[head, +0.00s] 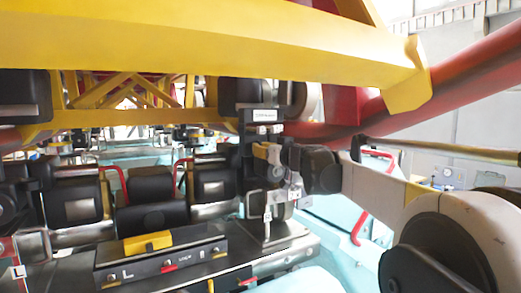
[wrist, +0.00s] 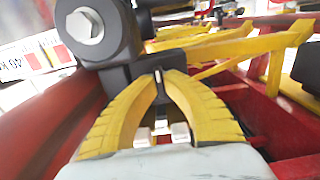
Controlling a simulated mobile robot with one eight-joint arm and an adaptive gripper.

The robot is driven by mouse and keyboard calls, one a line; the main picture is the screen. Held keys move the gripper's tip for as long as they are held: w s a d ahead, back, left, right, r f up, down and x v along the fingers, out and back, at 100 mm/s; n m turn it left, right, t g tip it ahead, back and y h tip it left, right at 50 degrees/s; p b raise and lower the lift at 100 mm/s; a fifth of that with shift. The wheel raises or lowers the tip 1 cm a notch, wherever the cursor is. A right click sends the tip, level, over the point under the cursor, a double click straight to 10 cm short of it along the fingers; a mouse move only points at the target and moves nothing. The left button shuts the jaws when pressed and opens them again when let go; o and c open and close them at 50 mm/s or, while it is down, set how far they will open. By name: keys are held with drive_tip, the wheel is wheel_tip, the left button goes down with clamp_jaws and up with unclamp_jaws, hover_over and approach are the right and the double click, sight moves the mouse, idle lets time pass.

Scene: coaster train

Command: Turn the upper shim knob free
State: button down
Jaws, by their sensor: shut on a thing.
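My gripper (head: 262,153) is at the upper part of a dark upright post (head: 247,150) with a small white label on top, right of centre in the head view. In the wrist view its two yellow fingers (wrist: 160,76) lean together and are shut on a small dark piece, the upper shim knob (wrist: 158,86), in front of a dark block. The fingers hide most of the knob, so its turn angle cannot be told. A silver-grey clamp-like piece (head: 267,213) stands lower, below my gripper.
A dark panel (head: 165,262) with a yellow block and small levers lies at the front. A thick yellow beam (head: 200,45) crosses above, and a red tube (head: 460,75) runs at the right. In the wrist view a large bolt head (wrist: 85,26) sits close left of my fingers.

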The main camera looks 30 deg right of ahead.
idle(0.3)
drive_tip(key=c, duration=1.8)
unclamp_jaws()
drive_tip(key=s, duration=1.2)
drive_tip(key=shift+d, duration=0.2)
